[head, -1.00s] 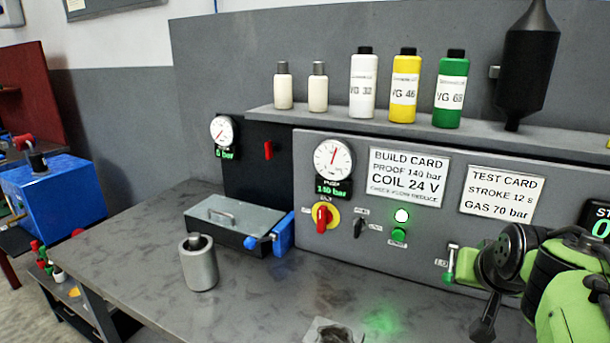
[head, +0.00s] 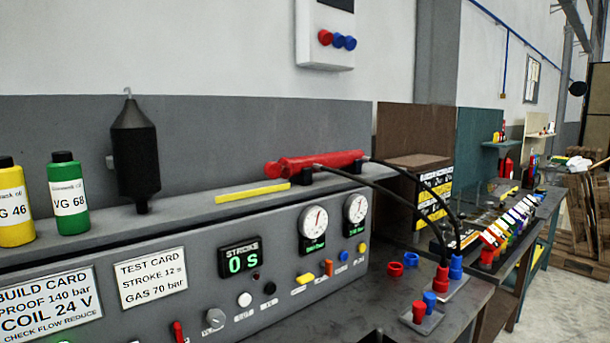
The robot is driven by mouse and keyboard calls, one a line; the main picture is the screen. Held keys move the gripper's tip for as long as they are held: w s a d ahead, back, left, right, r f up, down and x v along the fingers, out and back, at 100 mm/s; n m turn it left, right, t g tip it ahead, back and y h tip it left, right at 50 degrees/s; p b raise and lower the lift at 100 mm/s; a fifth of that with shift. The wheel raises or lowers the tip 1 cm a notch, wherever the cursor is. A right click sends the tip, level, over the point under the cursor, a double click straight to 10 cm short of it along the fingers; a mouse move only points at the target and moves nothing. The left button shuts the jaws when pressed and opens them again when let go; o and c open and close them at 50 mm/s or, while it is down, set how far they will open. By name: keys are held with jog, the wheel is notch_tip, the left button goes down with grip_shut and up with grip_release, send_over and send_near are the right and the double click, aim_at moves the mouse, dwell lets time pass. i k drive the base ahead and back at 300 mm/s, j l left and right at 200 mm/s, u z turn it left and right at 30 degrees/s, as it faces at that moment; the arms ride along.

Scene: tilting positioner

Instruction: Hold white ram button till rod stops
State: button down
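The white button (head: 245,299) sits on the grey control panel (head: 200,305), below the stroke display (head: 239,260), which reads 0 s. Its label is too small to read. A black button (head: 270,288) is just right of it. A red cylinder (head: 315,163) lies on the shelf above the panel, with black hoses running from it down to the right. I cannot make out how far its rod is out. My gripper is not in view.
A test card (head: 151,281) reads stroke 12 s, gas 70 bar. Two gauges (head: 313,221) sit right of the display. Yellow, orange and blue controls (head: 328,268) lie below them. Red and blue couplings (head: 441,280) stand on the bench at right. A black vessel (head: 135,150) stands on the shelf.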

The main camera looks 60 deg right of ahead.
aim_at(245, 299)
jog(key=z, duration=0.4)
jog(key=k+z, duration=0.1)
jog(key=z, duration=0.25)
jog(key=k+j+z, duration=0.1)
jog(key=z, duration=0.65)
